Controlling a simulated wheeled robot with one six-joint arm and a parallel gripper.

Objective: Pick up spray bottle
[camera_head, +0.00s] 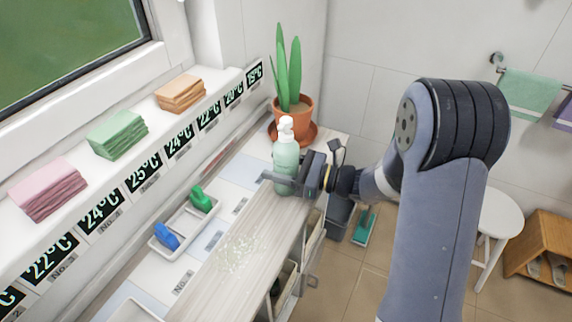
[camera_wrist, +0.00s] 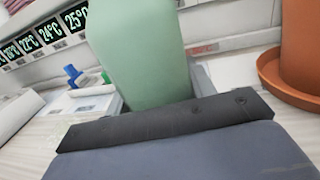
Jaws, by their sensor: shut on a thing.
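The spray bottle (camera_head: 286,158) is pale green with a white pump top and stands upright near the far end of the cart top. My gripper (camera_head: 284,181) reaches in from the right and is shut on the lower part of the bottle. In the wrist view the green spray bottle (camera_wrist: 138,50) fills the upper middle, right beyond the dark edge of my gripper (camera_wrist: 165,122). Its top is out of that view. I cannot tell whether its base touches the surface.
A potted plant (camera_head: 291,109) on a saucer stands just behind the bottle. A white tray (camera_head: 187,224) holds a blue and a green item at the left. Folded towels (camera_head: 118,134) lie on the ledge above. White grains (camera_head: 238,252) are scattered on the near cart top.

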